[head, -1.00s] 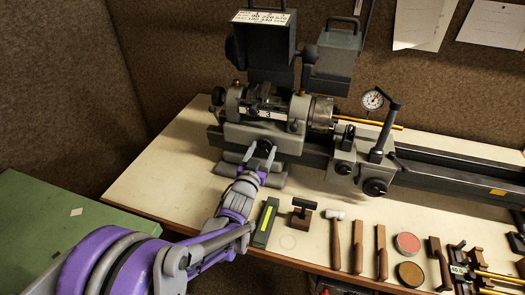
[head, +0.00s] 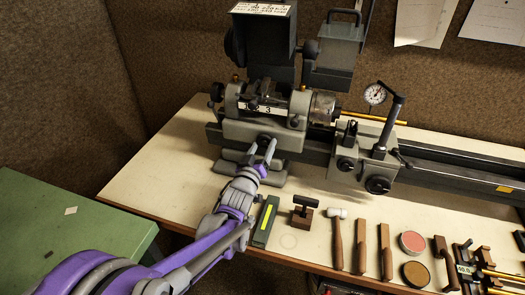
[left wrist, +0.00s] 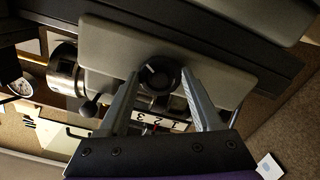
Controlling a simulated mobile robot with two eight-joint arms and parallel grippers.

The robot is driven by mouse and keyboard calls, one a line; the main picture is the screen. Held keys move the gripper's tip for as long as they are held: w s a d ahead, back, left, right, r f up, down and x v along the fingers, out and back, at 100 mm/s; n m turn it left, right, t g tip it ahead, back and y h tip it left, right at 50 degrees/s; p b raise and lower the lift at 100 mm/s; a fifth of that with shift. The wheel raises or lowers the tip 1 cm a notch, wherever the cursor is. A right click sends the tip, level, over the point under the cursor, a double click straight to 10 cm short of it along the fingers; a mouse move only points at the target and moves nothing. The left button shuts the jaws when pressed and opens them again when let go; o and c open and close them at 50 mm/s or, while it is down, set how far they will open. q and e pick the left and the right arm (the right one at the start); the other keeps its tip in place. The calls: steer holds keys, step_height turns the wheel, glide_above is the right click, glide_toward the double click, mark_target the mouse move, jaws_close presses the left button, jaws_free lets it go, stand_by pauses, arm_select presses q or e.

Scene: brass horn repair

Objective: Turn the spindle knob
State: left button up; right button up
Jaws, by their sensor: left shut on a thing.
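The spindle knob (left wrist: 159,74) is a dark round knob with a pale mark, on the front face of the grey lathe headstock (head: 262,132). In the left wrist view it sits between the two grey fingers of my left gripper (left wrist: 160,80). In the head view my left gripper (head: 264,149) reaches the front of the headstock, shut on the knob, which is mostly hidden there by the fingers. A white number strip (left wrist: 160,122) shows near the knob. My right gripper is not in view.
A dial gauge (head: 375,94) and carriage (head: 362,165) stand to the right on the lathe bed. A green block (head: 265,222), a mallet (head: 337,238) and other small tools lie along the bench's front. A green surface (head: 70,235) is at lower left.

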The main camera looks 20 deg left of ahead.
arm_select(q)
steer(key=n+b, duration=0.1)
steer(key=n, duration=0.2)
steer(key=shift+f, duration=0.1)
steer(key=shift+n+b, duration=0.45)
steer(key=shift+n, duration=0.95)
steer(key=o, duration=1.4)
steer(key=shift+c, duration=0.2)
steer(key=s, duration=1.1)
steer(key=shift+a, duration=0.1)
